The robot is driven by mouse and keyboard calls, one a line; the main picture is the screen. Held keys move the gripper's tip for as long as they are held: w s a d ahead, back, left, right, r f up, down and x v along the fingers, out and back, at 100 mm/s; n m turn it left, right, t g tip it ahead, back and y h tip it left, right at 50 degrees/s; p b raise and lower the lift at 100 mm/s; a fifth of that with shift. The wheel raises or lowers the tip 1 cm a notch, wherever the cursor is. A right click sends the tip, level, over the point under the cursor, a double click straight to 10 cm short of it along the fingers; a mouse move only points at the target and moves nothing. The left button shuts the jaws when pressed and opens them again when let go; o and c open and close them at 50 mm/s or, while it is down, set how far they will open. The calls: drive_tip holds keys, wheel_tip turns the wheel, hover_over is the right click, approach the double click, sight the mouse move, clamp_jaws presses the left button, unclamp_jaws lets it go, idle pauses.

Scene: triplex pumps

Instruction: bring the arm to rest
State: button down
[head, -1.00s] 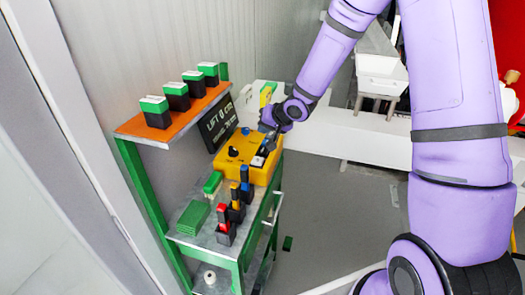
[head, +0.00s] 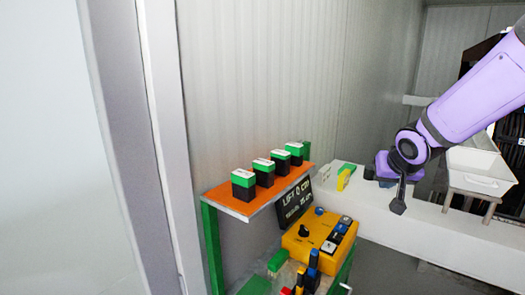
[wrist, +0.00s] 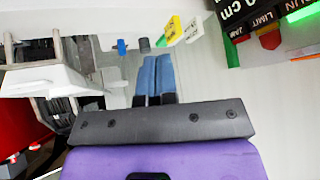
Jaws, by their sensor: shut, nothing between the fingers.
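My purple arm (head: 480,95) reaches in from the right of the head view. My gripper (head: 398,207) hangs at its end, pointing down, in front of the white ledge and to the right of the yellow control box (head: 320,236). It touches nothing that I can see. In the wrist view the two blue-grey fingers (wrist: 154,78) lie side by side, closed, with nothing between them.
A green-framed shelf with an orange top (head: 258,191) holds several green-and-black blocks. A dark display (head: 297,203) reading "LIFT 0 cm" stands beside it. A white ledge (head: 455,228) runs behind my gripper. A white hopper (head: 478,170) stands at the right.

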drive_tip(key=s+r+n+g, duration=0.1)
drive_tip(key=s+r, duration=0.3)
drive_tip(key=s, duration=0.9)
drive_tip(key=s+r+n+g, duration=0.1)
drive_tip(key=s+r, duration=0.4)
drive_tip(key=s, duration=0.9)
drive_tip(key=shift+s+r+g+y, duration=0.15)
drive_tip(key=shift+r+g+y, duration=0.05)
drive_tip(key=shift+g+y, duration=0.1)
idle(0.3)
